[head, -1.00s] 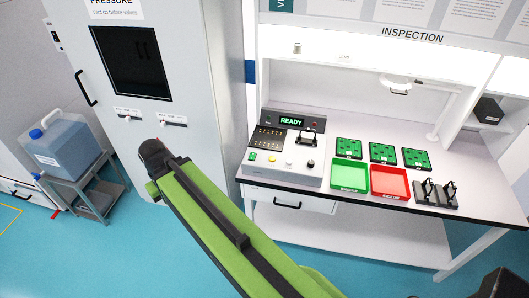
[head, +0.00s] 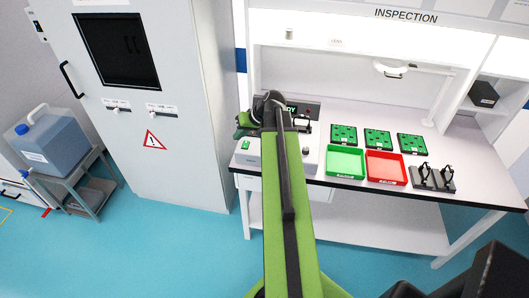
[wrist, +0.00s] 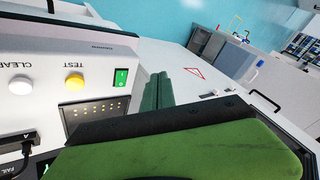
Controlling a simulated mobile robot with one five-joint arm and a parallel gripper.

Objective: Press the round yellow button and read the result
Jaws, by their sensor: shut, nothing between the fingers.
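The tester (head: 247,158) stands at the left end of the bench, mostly hidden behind my arm in the head view. In the wrist view, the round yellow button (wrist: 74,82), marked TEST, sits on its panel (wrist: 95,50) between a white CLEAR button (wrist: 20,90) and a green rocker switch (wrist: 121,77). My arm hides the yellow button in the head view. My gripper (head: 243,122) is over the tester's left part; its green fingers (wrist: 158,80) are together and empty, to the right of the switch in the wrist view. The display (head: 291,109) is partly covered; only "DY" shows.
A green tray (head: 346,174) and a red tray (head: 386,181) lie right of the tester, with green circuit boards (head: 378,140) behind them. Black fixtures (head: 432,190) stand farther right. A tall grey cabinet (head: 190,150) stands close on the left.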

